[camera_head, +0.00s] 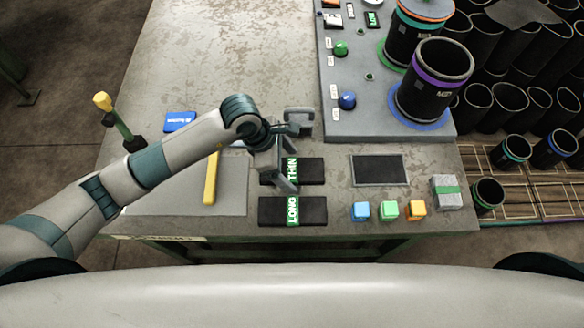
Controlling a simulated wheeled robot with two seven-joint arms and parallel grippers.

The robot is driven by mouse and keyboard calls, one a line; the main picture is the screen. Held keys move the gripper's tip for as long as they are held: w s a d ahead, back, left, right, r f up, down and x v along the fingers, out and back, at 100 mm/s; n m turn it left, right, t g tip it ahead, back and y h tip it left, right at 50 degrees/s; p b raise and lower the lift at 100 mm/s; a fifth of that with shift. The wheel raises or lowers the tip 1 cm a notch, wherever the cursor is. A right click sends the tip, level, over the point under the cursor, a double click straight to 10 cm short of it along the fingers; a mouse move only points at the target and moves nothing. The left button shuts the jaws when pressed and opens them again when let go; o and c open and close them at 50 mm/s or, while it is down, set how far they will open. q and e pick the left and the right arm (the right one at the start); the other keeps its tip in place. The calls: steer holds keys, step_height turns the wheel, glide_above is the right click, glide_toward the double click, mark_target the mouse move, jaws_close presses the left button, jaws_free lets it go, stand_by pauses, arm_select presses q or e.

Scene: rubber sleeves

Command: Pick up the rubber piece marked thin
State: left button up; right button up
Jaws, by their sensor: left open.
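The rubber piece marked THIN (313,172) is a black block with a green label band, lying flat on the grey table. My left gripper (291,150) is open above its left half, with one finger over the block's left part and the other beyond its far edge. I cannot tell whether the finger touches the block. A similar black block marked LONG (312,212) lies just in front, nearer the table's edge. My right gripper is out of view.
A yellow bar (211,178) lies on a grey mat (232,199) to the left. A dark pad (379,170), small coloured cubes (389,210) and a grey block (446,191) are on the right. Behind, a raised board (350,124) carries buttons and black sleeves (436,80).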

mark_target(292, 172)
arm_select(q)
steer(key=c, duration=1.3)
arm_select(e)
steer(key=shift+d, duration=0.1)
arm_select(q)
steer(key=shift+r, duration=0.15)
